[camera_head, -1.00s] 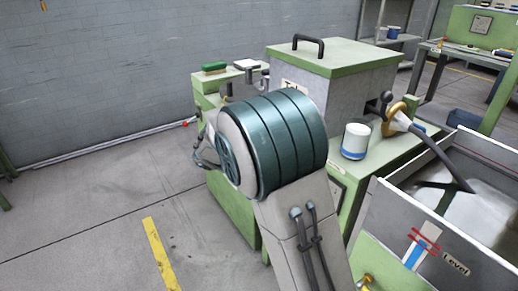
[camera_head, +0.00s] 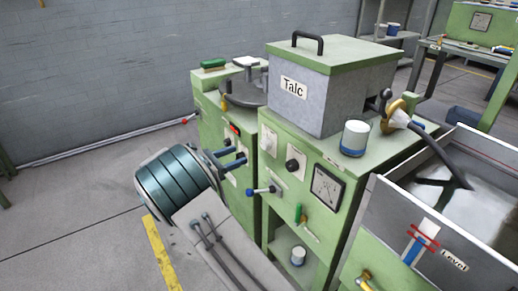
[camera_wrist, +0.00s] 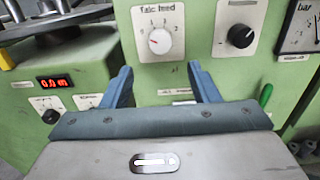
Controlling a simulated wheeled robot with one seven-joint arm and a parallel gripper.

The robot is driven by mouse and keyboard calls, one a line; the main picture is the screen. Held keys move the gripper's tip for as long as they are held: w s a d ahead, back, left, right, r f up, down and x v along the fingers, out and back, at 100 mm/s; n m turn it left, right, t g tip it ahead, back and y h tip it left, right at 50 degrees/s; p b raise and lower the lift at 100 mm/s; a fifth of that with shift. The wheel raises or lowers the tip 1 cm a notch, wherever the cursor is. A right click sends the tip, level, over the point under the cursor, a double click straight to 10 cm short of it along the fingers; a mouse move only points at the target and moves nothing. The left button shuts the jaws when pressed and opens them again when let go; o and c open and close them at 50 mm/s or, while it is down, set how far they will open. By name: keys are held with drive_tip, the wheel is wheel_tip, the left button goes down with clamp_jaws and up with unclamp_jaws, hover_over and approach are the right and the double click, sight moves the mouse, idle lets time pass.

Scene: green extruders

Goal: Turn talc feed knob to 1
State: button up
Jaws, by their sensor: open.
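The talc feed knob (camera_wrist: 159,41) is a small white round knob on a white plate marked "Talc feed", upper middle of the wrist view. Its red mark points left, toward the low end of the printed scale. In the head view the talc feed plate (camera_head: 268,139) is on the green machine's front, below the grey box marked "Talc". My gripper (camera_wrist: 160,69) has its two blue fingers apart and empty. In the wrist view the fingertips are below the knob, one to each side, not touching it. In the head view my gripper (camera_head: 244,150) is left of the plate.
A black knob (camera_wrist: 240,36) on its own plate is right of the talc feed knob, with a gauge (camera_wrist: 301,27) beyond. A red display (camera_wrist: 53,83) is on the left cabinet. A green handle (camera_wrist: 265,95) is at the right. Open floor (camera_head: 80,220) lies left of the machine.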

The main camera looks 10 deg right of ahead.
sight(263, 146)
drive_tip(key=b+x, duration=0.1)
drive_tip(key=x, duration=0.8)
drive_tip(key=shift+w+d, duration=0.1)
drive_tip(key=shift+d, duration=0.25)
drive_tip(key=c, duration=1)
